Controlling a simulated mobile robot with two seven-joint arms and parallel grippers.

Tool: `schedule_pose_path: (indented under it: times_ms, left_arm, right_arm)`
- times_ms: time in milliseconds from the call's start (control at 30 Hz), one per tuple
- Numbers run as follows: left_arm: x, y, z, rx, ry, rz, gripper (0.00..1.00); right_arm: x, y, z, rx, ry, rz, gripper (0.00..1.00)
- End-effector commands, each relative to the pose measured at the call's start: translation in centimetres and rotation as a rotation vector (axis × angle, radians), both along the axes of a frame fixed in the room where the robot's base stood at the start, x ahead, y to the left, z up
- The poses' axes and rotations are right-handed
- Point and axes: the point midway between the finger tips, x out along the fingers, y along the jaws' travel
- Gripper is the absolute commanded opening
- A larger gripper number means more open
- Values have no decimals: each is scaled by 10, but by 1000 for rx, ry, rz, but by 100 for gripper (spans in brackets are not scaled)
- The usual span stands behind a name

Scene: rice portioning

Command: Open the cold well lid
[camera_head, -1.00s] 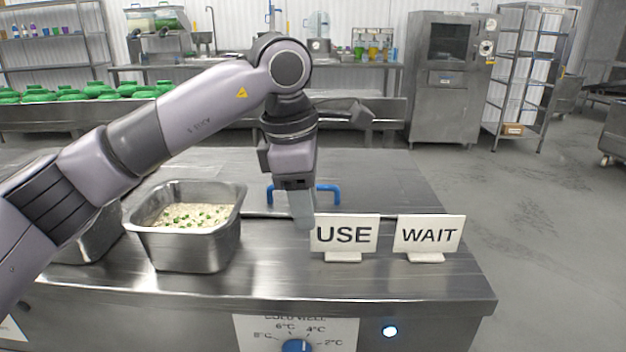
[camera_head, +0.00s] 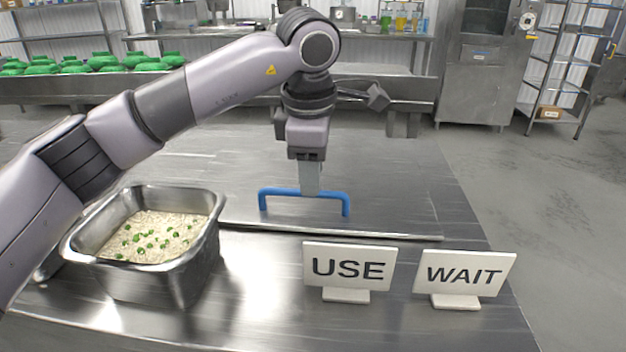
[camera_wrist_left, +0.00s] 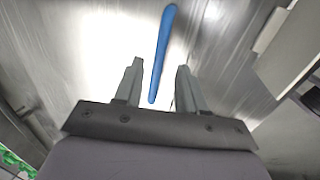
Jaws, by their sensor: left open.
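The cold well lid (camera_head: 390,215) is a flat steel panel set in the counter, and it lies closed. Its blue bar handle (camera_head: 268,192) stands up near the lid's front edge. My left gripper (camera_head: 310,192) points down at the middle of the handle in the head view. In the left wrist view the open fingers of the left gripper (camera_wrist_left: 158,85) lie on either side of the blue handle (camera_wrist_left: 162,50), with gaps visible on both sides. I cannot tell how far down the fingers reach along the bar. My right gripper is not in view.
A steel pan (camera_head: 205,225) of rice with green bits stands on the counter at left. A USE sign (camera_head: 348,252) and a WAIT sign (camera_head: 500,262) stand in front of the lid. The counter between pan and signs is clear.

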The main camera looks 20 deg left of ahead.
Motion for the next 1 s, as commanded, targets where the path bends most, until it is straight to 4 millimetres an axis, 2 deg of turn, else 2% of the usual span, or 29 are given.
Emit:
schedule_pose_path:
  times_ms: [33,200,500,567,633,1000]
  left_arm:
    - [1,1,-9,1,2,0,40]
    - [4,1,-23,-1,1,0,40]
    - [5,1,-26,-2,-1,0,40]
    - [5,1,-26,-2,-1,0,24]
    - [5,1,-26,-2,-1,0,1]
    - [7,1,-18,-2,-1,0,0]
  right_arm:
    - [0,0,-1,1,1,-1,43]
    - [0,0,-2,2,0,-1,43]
    - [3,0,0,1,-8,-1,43]
    - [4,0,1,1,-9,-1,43]
    - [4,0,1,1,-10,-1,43]
    - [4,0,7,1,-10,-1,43]
